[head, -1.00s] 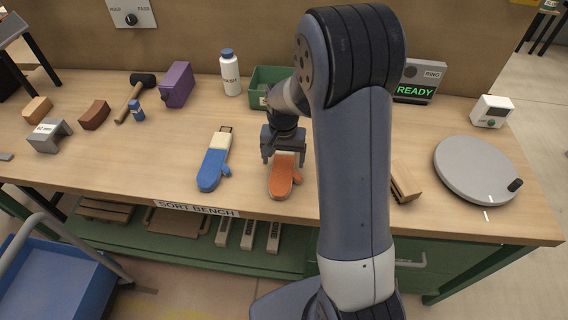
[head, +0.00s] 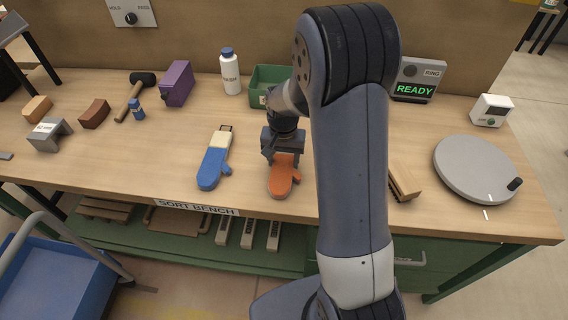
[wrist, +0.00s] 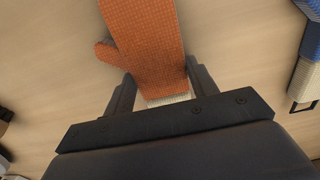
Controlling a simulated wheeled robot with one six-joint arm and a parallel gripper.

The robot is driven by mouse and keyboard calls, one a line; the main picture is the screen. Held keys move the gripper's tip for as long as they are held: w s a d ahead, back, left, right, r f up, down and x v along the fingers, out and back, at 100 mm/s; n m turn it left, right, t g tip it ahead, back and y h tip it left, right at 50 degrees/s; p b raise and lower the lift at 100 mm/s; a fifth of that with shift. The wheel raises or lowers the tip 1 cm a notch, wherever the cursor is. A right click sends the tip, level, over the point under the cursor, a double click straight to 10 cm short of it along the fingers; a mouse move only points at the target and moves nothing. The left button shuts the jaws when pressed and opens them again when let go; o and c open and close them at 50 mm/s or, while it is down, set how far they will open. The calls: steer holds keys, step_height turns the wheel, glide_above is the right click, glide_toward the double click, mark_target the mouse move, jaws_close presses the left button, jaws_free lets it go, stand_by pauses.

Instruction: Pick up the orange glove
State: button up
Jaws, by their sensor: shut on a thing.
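The orange glove (head: 283,180) lies near the front edge of the bench, its thumb pointing right in the head view. In the wrist view the glove (wrist: 148,45) runs up out of the frame, with its pale cuff between the fingers. My gripper (head: 284,162) points down at the cuff end of the glove. In the wrist view my gripper (wrist: 157,88) has a finger on each side of the glove and is shut on it near the cuff. Whether the glove is clear of the bench I cannot tell.
A blue glove (head: 213,165) lies to the left on the bench (head: 130,172). A green bin (head: 262,78) stands behind my gripper. A brush (head: 403,183) and a round grey plate (head: 474,170) are to the right. A white bottle (head: 230,72) stands at the back.

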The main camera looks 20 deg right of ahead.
mark_target(283, 162)
step_height(283, 162, up, 10)
stand_by(0.6)
stand_by(0.8)
